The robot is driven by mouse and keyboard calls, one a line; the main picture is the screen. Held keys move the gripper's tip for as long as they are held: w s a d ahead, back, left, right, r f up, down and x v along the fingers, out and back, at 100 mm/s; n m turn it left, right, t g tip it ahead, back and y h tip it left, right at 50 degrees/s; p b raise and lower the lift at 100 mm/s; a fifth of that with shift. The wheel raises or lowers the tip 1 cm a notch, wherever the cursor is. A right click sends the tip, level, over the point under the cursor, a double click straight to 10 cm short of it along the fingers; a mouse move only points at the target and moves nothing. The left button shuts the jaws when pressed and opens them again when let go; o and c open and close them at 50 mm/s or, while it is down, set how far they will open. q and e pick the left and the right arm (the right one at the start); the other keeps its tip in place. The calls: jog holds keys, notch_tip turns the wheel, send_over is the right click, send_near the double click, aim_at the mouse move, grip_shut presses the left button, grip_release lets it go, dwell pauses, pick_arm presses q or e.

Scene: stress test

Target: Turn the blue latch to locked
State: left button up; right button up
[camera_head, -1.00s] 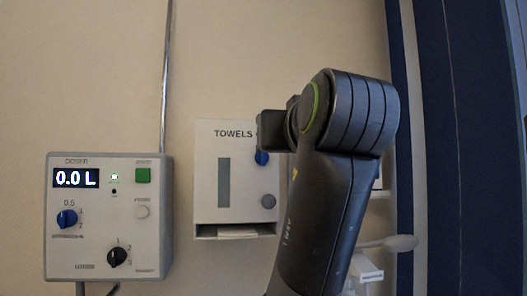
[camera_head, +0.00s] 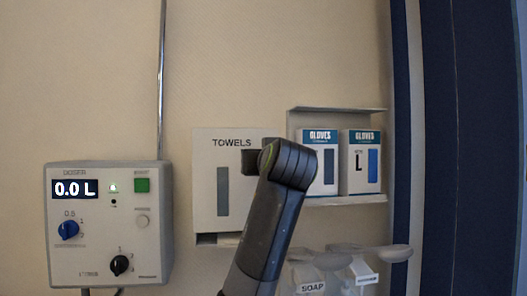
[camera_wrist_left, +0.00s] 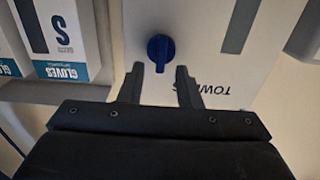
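The blue latch (camera_wrist_left: 160,50) is a small round knob with a raised bar on the white towel dispenser (camera_head: 205,150). In the left wrist view the bar runs up and down the picture. My left gripper (camera_wrist_left: 160,74) is open and empty, its two fingers apart on either side of the latch's line. The latch lies just beyond the fingertips; I cannot tell whether they touch it. In the head view my left arm covers the latch, and the fingers are hidden there too. My right gripper is not in view.
A grey doser box (camera_head: 152,245) with its own blue knob (camera_head: 69,230) hangs to the left. A shelf (camera_head: 345,201) holding glove boxes (camera_head: 361,180) is close on the right. Soap (camera_head: 307,281) and other dispensers sit below it. The wall above is clear.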

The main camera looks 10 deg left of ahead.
pick_arm(q)
jog(key=shift+w+a, duration=0.1)
jog(key=shift+w, duration=0.15)
grip_shut()
